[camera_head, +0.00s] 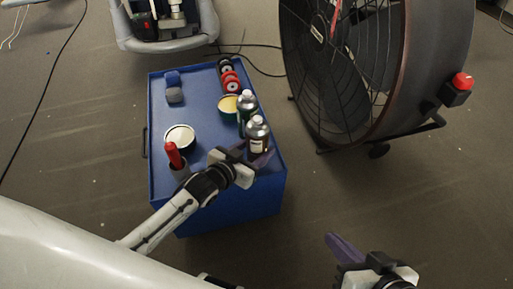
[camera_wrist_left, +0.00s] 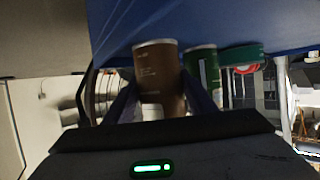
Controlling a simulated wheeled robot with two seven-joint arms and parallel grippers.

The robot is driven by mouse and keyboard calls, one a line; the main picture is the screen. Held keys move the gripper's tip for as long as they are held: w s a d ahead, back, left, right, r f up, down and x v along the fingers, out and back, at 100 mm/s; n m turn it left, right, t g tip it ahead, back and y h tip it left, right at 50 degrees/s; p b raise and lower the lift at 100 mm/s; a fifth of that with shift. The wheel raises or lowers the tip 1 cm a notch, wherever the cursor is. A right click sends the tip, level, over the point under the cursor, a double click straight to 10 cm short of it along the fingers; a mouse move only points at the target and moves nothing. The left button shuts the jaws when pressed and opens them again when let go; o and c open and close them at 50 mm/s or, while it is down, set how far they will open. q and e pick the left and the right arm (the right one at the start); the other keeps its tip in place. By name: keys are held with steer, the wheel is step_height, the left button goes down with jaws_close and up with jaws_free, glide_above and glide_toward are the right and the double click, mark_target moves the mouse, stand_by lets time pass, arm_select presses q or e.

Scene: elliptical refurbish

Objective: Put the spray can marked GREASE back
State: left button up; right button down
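Two spray cans with silvery tops stand near the right edge of the blue trolley top. The nearer one is dark with a brownish label (camera_head: 257,136); the green one (camera_head: 246,103) stands just behind it. My left gripper (camera_head: 252,157) is at the nearer can, with a finger on either side. The left wrist view shows this brown can (camera_wrist_left: 158,72) between the fingers, with the green can (camera_wrist_left: 202,70) beside it. I cannot see whether the fingers press on it, and its lettering is unreadable. My right gripper (camera_head: 345,250) is low at right, away from the trolley, seemingly empty.
The blue trolley (camera_head: 230,207) also bears a white-topped tin (camera_head: 180,137), a green-rimmed tin (camera_head: 228,104), a red-handled tool (camera_head: 173,155), red and black wheels (camera_head: 230,80) and blue-grey blocks (camera_head: 173,86). A large fan (camera_head: 390,70) stands close to the right.

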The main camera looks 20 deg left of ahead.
mark_target(251, 152)
arm_select(q)
steer(key=o, duration=0.5)
steer(key=shift+c, duration=0.2)
steer(key=shift+r, duration=0.1)
steer(key=shift+s+r, duration=0.2)
steer(key=shift+s, duration=0.05)
steer(key=p+v, duration=0.3)
steer(key=v, duration=0.3)
steer(key=shift+s+a+r+p, duration=0.15)
steer(key=shift+s+r+p, duration=0.05)
steer(key=shift+s+p, duration=0.1)
steer(key=p+v, duration=0.1)
steer(key=v, duration=0.2)
steer(key=shift+s+a, duration=0.15)
steer(key=shift+s, duration=0.25)
steer(key=shift+s+a+r, duration=0.15)
steer(key=shift+s+r, duration=0.05)
steer(key=shift+s, duration=0.2)
arm_select(e)
steer(key=shift+s+d+f+h, duration=0.15)
steer(key=shift+d+h, duration=0.1)
steer(key=shift+d, duration=0.25)
steer(key=shift+s+d+f+h, duration=0.2)
steer(key=shift+d+h, duration=0.1)
steer(key=shift+d, duration=0.15)
steer(key=shift+s+d+f+h, duration=0.15)
steer(key=shift+d+h, duration=0.1)
steer(key=shift+d, duration=0.25)
